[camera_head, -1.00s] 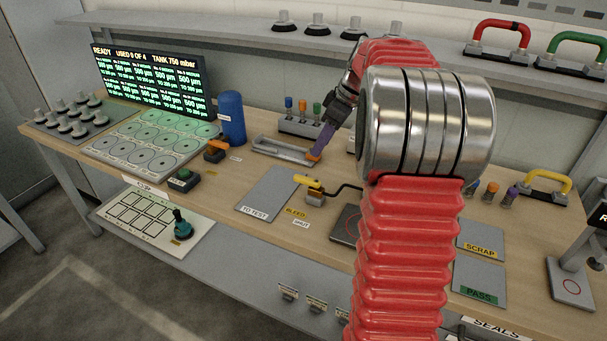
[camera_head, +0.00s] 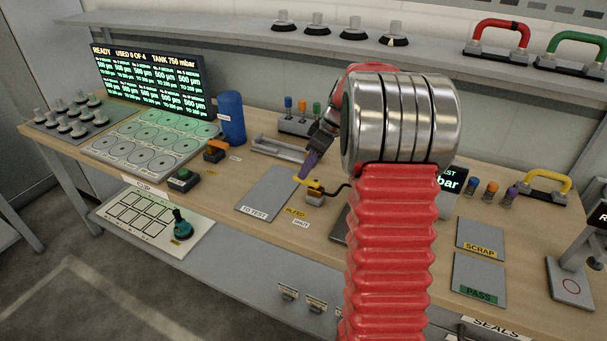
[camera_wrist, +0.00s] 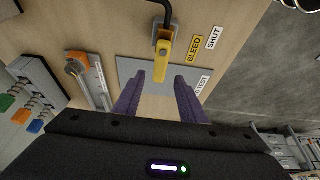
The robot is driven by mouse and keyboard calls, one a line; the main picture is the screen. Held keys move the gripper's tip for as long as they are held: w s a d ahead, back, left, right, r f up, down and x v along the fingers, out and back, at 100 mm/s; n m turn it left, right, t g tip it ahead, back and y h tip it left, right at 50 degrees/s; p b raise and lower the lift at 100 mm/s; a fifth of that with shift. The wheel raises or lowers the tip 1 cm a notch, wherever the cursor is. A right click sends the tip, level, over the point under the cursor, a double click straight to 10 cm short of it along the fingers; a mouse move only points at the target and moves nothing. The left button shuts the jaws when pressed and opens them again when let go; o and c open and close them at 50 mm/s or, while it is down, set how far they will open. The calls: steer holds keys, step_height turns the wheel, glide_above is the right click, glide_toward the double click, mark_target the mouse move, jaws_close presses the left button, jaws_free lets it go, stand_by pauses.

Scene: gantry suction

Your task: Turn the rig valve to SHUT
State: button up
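The rig valve is a small block with a yellow lever (camera_head: 308,184) and a black hose, behind the BLEED label (camera_head: 296,212) and the SHUT label (camera_head: 301,223). In the wrist view the lever (camera_wrist: 164,58) points from its block toward my gripper. The labels BLEED (camera_wrist: 194,50) and SHUT (camera_wrist: 213,38) lie to its right there. My gripper (camera_head: 304,171) is low over the lever. In the wrist view its purple fingers (camera_wrist: 160,80) stand apart, one on each side of the lever's free end, with gaps visible. Contact cannot be told. My arm hides part of the bench.
The grey TO TEST plate (camera_head: 268,190) lies left of the valve. A blue cylinder (camera_head: 231,118) and a grey tool rest (camera_head: 278,147) stand behind. The SCRAP plate (camera_head: 480,237) and PASS plate (camera_head: 478,280) lie to the right. Bench around the labels is clear.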

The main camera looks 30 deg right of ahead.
mark_target(307, 181)
steer(key=shift+x, duration=1.95)
steer(key=shift+c, duration=0.3)
jaws_close()
